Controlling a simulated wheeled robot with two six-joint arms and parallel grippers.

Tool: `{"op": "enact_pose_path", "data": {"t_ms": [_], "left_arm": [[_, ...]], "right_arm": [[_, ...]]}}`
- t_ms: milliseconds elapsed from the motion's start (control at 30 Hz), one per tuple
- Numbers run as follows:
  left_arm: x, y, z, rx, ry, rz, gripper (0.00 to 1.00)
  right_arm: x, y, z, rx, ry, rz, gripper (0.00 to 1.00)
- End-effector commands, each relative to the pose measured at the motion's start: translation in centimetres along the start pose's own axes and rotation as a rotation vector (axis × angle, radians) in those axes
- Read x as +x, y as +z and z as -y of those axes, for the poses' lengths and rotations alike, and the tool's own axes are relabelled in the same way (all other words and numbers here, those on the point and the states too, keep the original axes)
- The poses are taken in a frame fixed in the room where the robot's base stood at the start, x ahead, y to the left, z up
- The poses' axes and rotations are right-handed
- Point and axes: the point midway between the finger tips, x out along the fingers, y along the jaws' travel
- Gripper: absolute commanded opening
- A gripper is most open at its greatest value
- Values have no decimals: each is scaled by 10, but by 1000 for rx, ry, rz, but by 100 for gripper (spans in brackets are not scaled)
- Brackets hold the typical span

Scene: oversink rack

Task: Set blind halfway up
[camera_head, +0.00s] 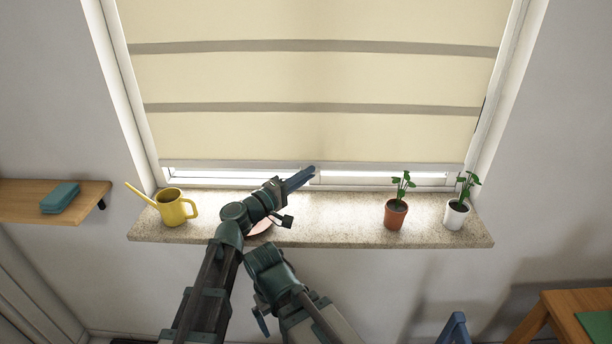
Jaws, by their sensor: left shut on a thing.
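The cream roller blind (320,80) with grey stripes hangs over most of the window. Its pale bottom bar (400,166) is just above the sill, with a narrow bright strip of window below it. My left gripper (308,175) reaches up from below, its fingertips at the middle of the bottom bar and shut on it. The exact grip is too small to make out. My right arm is folded low in the middle of the view, and the state of its gripper cannot be made out.
On the speckled sill (340,220) stand a yellow watering can (173,208), a terracotta potted plant (395,214) and a white potted plant (456,215). A pinkish dish (261,228) is partly hidden behind my left arm. A wooden shelf (25,205) holds a teal case (60,198) at left.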

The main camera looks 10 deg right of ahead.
Motion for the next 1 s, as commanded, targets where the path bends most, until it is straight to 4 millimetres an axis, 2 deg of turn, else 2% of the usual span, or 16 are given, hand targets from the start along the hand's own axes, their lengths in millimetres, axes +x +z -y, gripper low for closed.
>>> {"op": "enact_pose_path", "data": {"t_ms": [333,567,767,1000], "left_arm": [[0,-1,-3,0,0,-1,0],[2,-2,-22,0,0,-1,0],[5,-6,-54,0,0,-1,0],[10,-11,-110,0,1,-1,0]], "right_arm": [[-3,0,0,0,0,0,100],[-22,1,-2,0,0,0,100],[-54,3,-5,0,0,0,100],[-110,6,-10,0,0,0,100]]}}
